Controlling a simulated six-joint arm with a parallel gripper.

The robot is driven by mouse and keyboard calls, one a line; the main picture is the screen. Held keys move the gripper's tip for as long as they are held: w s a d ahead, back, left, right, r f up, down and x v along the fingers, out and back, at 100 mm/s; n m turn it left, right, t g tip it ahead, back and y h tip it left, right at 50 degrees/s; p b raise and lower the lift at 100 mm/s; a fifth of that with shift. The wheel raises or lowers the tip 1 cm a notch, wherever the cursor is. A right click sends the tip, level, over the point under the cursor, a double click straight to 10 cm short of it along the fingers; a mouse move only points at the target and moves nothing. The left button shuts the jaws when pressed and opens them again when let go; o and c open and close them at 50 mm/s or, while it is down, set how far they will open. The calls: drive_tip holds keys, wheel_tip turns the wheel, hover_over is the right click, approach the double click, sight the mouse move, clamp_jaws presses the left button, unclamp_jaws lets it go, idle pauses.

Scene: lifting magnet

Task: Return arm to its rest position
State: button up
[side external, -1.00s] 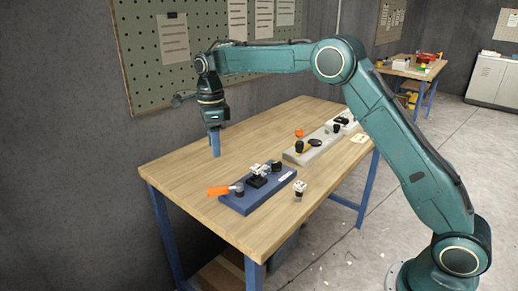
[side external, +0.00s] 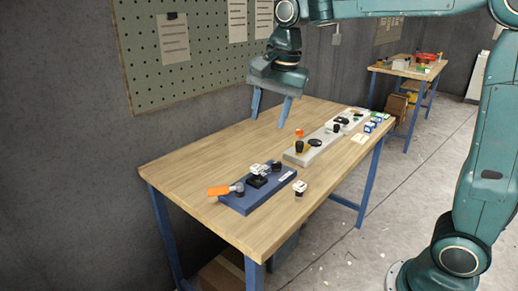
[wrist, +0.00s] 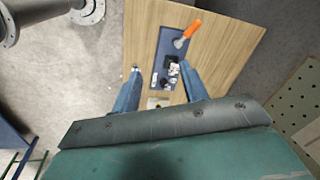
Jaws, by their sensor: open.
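My gripper (side external: 270,108) is open and empty, raised above the far part of the wooden table (side external: 190,165) in the side view. Its two blue fingers point down and stand apart. In the wrist view my gripper (wrist: 158,88) also shows spread fingers with nothing held between them. The blue board (side external: 250,193) with an orange-handled tool (side external: 222,190) and a small metal-and-black device (side external: 260,174) lies on the near part of the table, clear of the gripper. The blue board (wrist: 160,65) shows beyond the fingers in the wrist view.
A grey board (side external: 305,152) with small black, yellow and orange parts lies on the table's right side. A small metal-topped piece (side external: 300,188) stands near the front edge. A pegboard (side external: 180,65) hangs on the wall behind. The table's left part is bare.

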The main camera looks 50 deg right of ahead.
drive_tip(key=s+f+n+t, duration=0.1)
drive_tip(key=s+f+n, duration=0.1)
drive_tip(key=s+n, duration=0.4)
drive_tip(key=s+d+f+n+t, duration=0.1)
drive_tip(key=s+n, duration=0.6)
drive_tip(key=s, duration=0.9)
drive_tip(key=shift+d+f+t, duration=0.2)
drive_tip(key=shift+f+t, duration=0.3)
drive_tip(key=shift+f, duration=0.45)
